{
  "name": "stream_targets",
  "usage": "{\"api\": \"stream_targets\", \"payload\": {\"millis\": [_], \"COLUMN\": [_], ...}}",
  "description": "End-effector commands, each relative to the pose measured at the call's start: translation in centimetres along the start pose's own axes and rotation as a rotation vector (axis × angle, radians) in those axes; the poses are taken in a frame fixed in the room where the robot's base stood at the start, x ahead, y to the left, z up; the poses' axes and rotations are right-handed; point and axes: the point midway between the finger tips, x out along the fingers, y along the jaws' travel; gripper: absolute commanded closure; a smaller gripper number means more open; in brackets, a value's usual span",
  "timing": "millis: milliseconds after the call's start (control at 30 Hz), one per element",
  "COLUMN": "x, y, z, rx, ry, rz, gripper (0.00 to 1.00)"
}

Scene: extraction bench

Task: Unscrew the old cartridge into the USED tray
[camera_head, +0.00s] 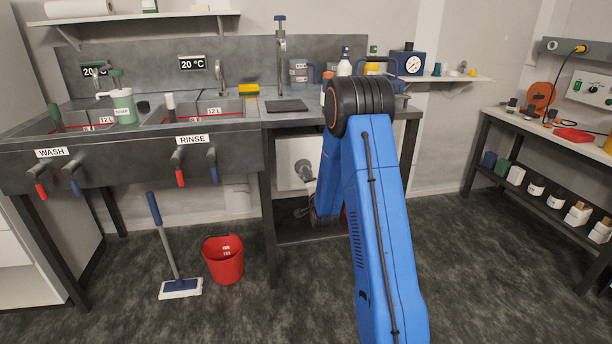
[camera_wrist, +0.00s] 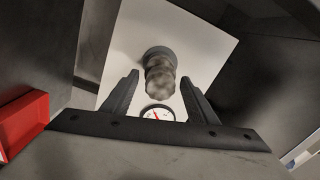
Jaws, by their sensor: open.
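In the wrist view a grey, ribbed cylindrical thing (camera_wrist: 160,78), which looks like the cartridge, hangs from a dark round collar on a white panel (camera_wrist: 205,40). My gripper (camera_wrist: 160,80) is open, with one finger on each side of it in the picture and gaps between. I cannot tell how near it is in depth. A red open-topped box (camera_wrist: 22,122) shows at the left edge; no USED label is readable. In the head view the white panel (camera_head: 290,150) is under the counter, and my blue arm hides my gripper.
A dial gauge (camera_wrist: 157,112) shows just below the cylinder. Dark walls flank the space under the counter. In the head view a red bucket (camera_head: 223,262) and a mop (camera_head: 178,285) stand on the floor at left. A bench with shelves (camera_head: 545,205) stands at right.

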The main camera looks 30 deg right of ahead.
Motion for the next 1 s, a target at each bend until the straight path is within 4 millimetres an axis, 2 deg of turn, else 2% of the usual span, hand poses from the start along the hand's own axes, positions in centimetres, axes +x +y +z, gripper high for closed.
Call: {"api": "stream_targets", "payload": {"millis": [200,233,400,433,467,667,933,967,1000], "x": [0.00,0.00,0.00,0.00,0.00,-0.01,-0.03,-0.03,-0.03], "y": [0.00,0.00,0.00,0.01,0.01,0.02,0.04,0.04,0.04], "z": [0.00,0.00,0.00,0.00,0.00,0.00,0.02,0.02,0.01], "rx": [0.011,0.011,0.010,0.010,0.010,-0.061,-0.335,-0.327,-0.325], "ry": [0.000,0.000,0.000,0.000,0.000,0.000,-0.001,-0.001,0.000], "rz": [0.000,0.000,0.000,0.000,0.000,0.000,0.001,0.001,0.001], "gripper": [0.47,0.49,0.90,0.97,1.00,1.00,1.00,0.58,0.49]}}
